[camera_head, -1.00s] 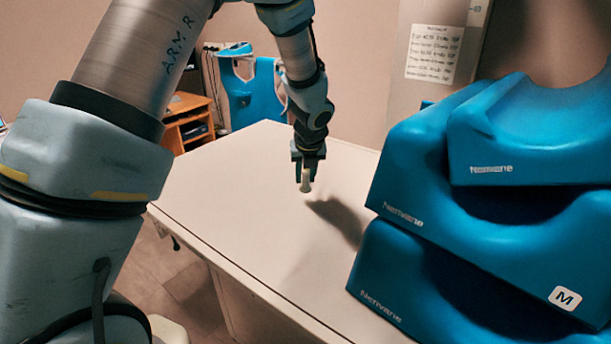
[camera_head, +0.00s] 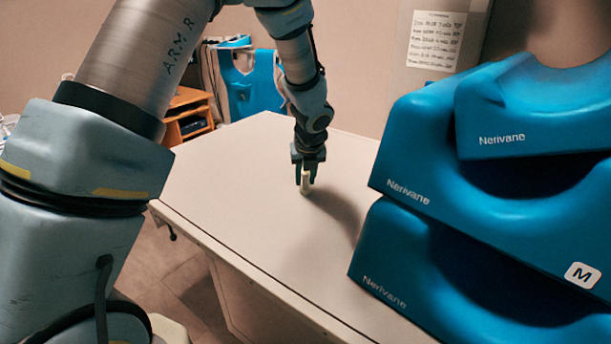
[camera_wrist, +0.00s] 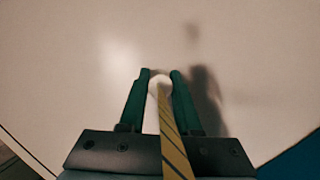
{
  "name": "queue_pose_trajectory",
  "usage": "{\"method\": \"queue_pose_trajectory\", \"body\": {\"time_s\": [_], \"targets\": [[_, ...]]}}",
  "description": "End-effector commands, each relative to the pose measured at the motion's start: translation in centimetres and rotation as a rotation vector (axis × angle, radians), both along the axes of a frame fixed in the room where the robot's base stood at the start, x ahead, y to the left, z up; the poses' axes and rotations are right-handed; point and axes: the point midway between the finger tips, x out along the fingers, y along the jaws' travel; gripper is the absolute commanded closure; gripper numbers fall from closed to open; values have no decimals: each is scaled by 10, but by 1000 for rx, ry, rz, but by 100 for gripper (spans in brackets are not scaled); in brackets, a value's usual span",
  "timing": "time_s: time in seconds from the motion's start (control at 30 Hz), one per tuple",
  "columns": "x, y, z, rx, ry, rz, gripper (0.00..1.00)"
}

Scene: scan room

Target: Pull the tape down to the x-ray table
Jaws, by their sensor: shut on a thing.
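My gripper (camera_head: 306,178) is over the pale x-ray table (camera_head: 235,190), pointing down. In the wrist view its green fingers (camera_wrist: 160,82) are shut on the white end piece (camera_wrist: 159,84) of the tape. The yellow tape (camera_wrist: 171,135) with dark marks runs from that piece back towards the wrist. In the head view the white end piece (camera_head: 305,185) shows between and below the fingertips, very close to the table top. I cannot tell whether it touches. The tape strip cannot be made out in the head view.
Blue padded supports (camera_head: 400,262) are stacked on the right of the table, clear of my gripper. A brown shelf (camera_head: 188,118) and a blue apron (camera_head: 252,85) stand behind. The table top left of my gripper is bare.

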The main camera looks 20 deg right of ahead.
Motion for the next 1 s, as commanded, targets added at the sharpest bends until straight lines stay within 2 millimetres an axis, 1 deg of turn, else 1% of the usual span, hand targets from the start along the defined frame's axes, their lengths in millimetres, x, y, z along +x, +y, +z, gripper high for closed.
{"method": "queue_pose_trajectory", "body": {"time_s": [0.03, 0.27, 0.3, 0.47, 0.77, 0.87, 1.0], "targets": [[0, 0, -3, 0, 1, 0, 100], [-1, 0, -1, 1, 2, 0, 100], [0, 0, -1, 1, 2, 0, 64], [0, 0, -1, 0, 1, 0, 46], [-1, 0, 2, -1, 0, 0, 45], [-4, 1, 10, -2, 0, 1, 45], [-12, 3, 32, -5, -2, 2, 45]]}}
